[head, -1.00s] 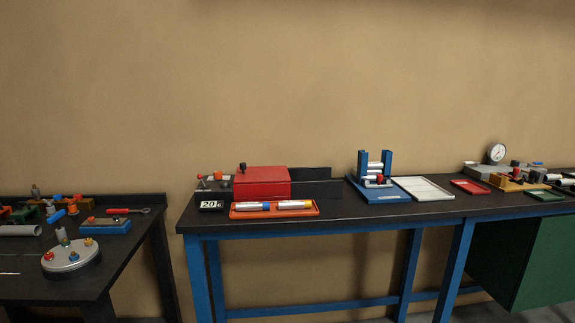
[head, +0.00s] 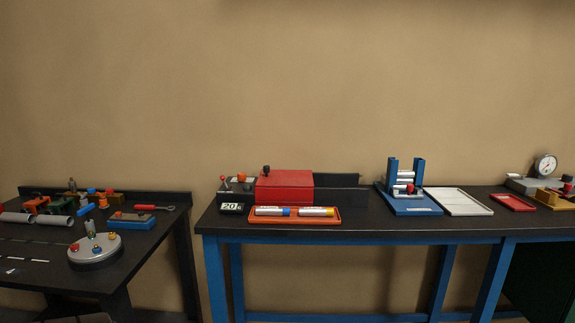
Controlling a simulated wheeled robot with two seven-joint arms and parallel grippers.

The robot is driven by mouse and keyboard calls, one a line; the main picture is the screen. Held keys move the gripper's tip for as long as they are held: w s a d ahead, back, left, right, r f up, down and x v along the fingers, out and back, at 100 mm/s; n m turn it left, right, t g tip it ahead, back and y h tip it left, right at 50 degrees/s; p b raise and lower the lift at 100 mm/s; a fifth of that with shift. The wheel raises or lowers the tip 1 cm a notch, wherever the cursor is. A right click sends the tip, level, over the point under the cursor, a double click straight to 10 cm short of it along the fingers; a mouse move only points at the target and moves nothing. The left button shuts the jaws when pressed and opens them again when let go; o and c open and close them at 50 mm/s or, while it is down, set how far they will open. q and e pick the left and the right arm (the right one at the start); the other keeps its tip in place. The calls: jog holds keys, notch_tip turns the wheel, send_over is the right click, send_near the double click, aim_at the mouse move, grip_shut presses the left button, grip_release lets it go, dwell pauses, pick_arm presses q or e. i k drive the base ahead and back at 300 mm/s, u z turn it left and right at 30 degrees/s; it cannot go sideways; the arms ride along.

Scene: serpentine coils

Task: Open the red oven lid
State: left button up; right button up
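The red oven lid (head: 285,187) is the boxy red cover at the left part of the blue-framed bench. It looks shut, lying level over the oven. A black knob (head: 266,169) stands on its top near the left edge. Dark grey oven body (head: 340,195) extends to the right of the lid. A small display (head: 231,208) reading about 20 sits at its front left. Neither of my grippers is in view.
An orange tray (head: 335,217) with two tubes lies in front of the oven. A blue stand (head: 407,203), a white tray (head: 458,202) and a red tray (head: 513,203) are to the right. A second dark table (head: 140,240) with tools stands left, with a gap between.

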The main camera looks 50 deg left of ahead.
aim_at(268, 178)
jog(key=i, duration=0.9)
jog(key=u, duration=2.2)
